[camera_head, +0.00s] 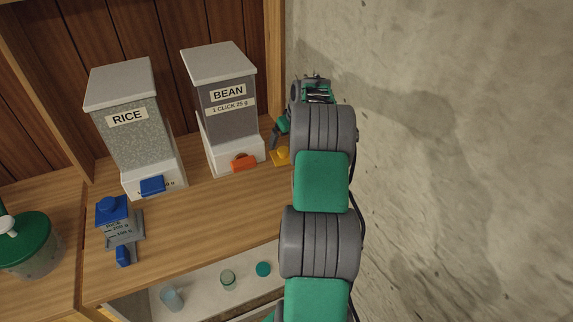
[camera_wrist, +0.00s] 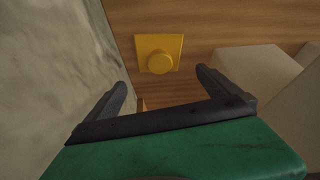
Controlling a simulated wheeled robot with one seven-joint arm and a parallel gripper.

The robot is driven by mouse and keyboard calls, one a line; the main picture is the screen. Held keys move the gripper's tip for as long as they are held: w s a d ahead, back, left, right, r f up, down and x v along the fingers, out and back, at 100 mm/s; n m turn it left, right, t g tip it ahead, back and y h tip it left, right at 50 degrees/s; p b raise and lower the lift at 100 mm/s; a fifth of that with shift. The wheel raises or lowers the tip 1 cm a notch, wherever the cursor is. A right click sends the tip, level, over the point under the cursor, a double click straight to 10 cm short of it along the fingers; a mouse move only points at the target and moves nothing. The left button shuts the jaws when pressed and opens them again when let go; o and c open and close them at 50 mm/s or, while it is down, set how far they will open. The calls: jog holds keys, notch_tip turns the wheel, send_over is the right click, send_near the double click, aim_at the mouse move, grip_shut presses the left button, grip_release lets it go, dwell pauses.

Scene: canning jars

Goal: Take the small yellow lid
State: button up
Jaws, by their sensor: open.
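The small yellow lid (camera_head: 281,155) lies on the wooden counter, right of the bean dispenser and partly hidden by my arm in the head view. In the wrist view the lid (camera_wrist: 159,54) shows whole: a square yellow plate with a round knob on top. My gripper (camera_wrist: 162,84) is open and empty, its two dark fingers apart. The lid appears just beyond the fingertips, between their lines, not touched by them. In the head view my gripper (camera_head: 277,133) shows only in part beside the bean dispenser, close to the lid.
The bean dispenser (camera_head: 228,98) stands just left of the lid, with the rice dispenser (camera_head: 129,115) farther left. A grey wall (camera_wrist: 55,65) runs close on the other side. A blue-topped rice measure (camera_head: 118,226) stands at the front left. The counter's middle (camera_head: 215,205) is clear.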

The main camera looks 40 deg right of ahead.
aim_at(285, 151)
jog(key=x, duration=0.2)
jog(key=p+x, duration=0.1)
jog(key=x, duration=0.2)
jog(key=s+p+x, duration=0.1)
jog(key=x, duration=0.2)
jog(key=shift+f, duration=0.5)
jog(key=c, duration=1.1)
jog(key=shift+r, duration=0.1)
